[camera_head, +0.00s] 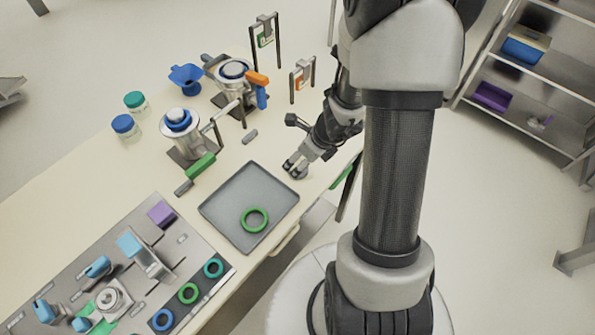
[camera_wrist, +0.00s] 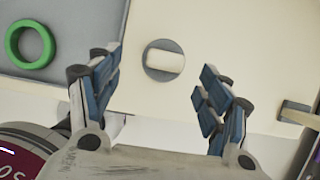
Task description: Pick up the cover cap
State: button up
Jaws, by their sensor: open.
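A round grey disc with a pale raised bar across it, which looks like the cover cap (camera_wrist: 150,69), lies flat on the cream table top. In the wrist view it sits between and beyond my open fingers (camera_wrist: 160,78), touching neither as far as I can see. In the head view my gripper (camera_head: 294,168) points down near the table's right edge, just right of the grey tray. There the cap is mostly hidden by the fingers. The jaws are empty.
The grey tray (camera_head: 222,205) holds a green ring (camera_head: 254,220), which also shows in the wrist view (camera_wrist: 30,45). A small grey block (camera_head: 250,136) lies behind the tray. Clamp stands and jars stand further back. A fixture board (camera_head: 190,245) with coloured parts is front left.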

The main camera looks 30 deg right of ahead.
aim_at(298, 163)
jog(key=b+x, duration=0.1)
jog(key=x, duration=0.1)
jog(key=b+x, duration=0.1)
jog(key=x, duration=0.1)
jog(key=d+b+x, duration=0.1)
jog(key=x, duration=0.1)
jog(key=shift+w+a+f, duration=0.15)
jog(key=shift+w+f, duration=0.05)
jog(key=shift+f, duration=0.1)
jog(key=shift+r, duration=0.15)
jog(key=shift+c, duration=0.5)
jog(key=c, duration=0.8)
